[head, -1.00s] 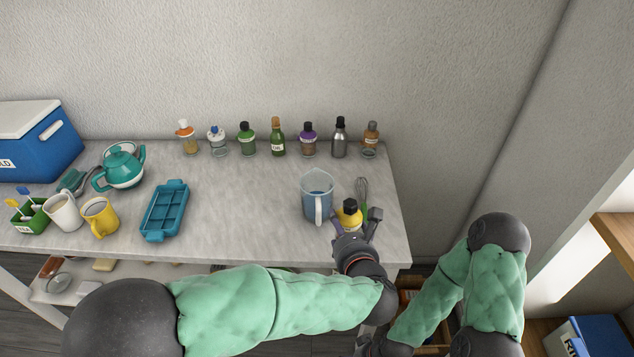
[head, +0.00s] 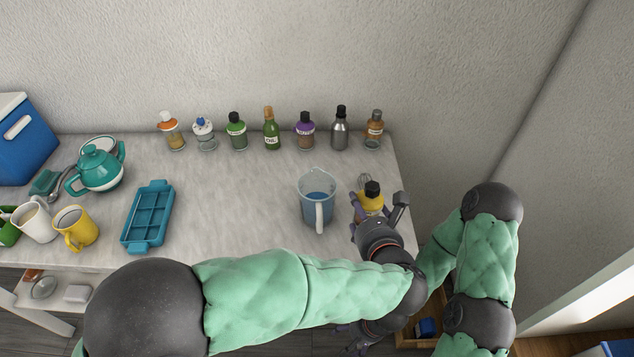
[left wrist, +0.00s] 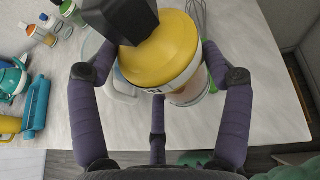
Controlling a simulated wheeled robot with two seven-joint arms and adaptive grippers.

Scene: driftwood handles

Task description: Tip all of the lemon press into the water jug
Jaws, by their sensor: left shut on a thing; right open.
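The lemon press (head: 370,203), a jar with a yellow top, black cap and clear lower body, is near the table's right end. My left gripper (head: 378,212) is shut around it; in the left wrist view its yellow top (left wrist: 168,52) fills the space between the purple fingers. The press looks roughly upright; I cannot tell whether its base touches the table. The water jug (head: 316,207), clear with bluish liquid, stands just left of the press, handle toward me. In the wrist view it is mostly hidden behind the press. My right gripper (head: 354,338) is open and empty, low in front of the table.
A whisk (head: 364,182) lies right behind the press. Several bottles (head: 271,130) line the wall. A blue tray (head: 148,216), a teal teapot (head: 97,170) and a yellow mug (head: 75,228) stand to the left. The tabletop (head: 235,200) between tray and jug is clear.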

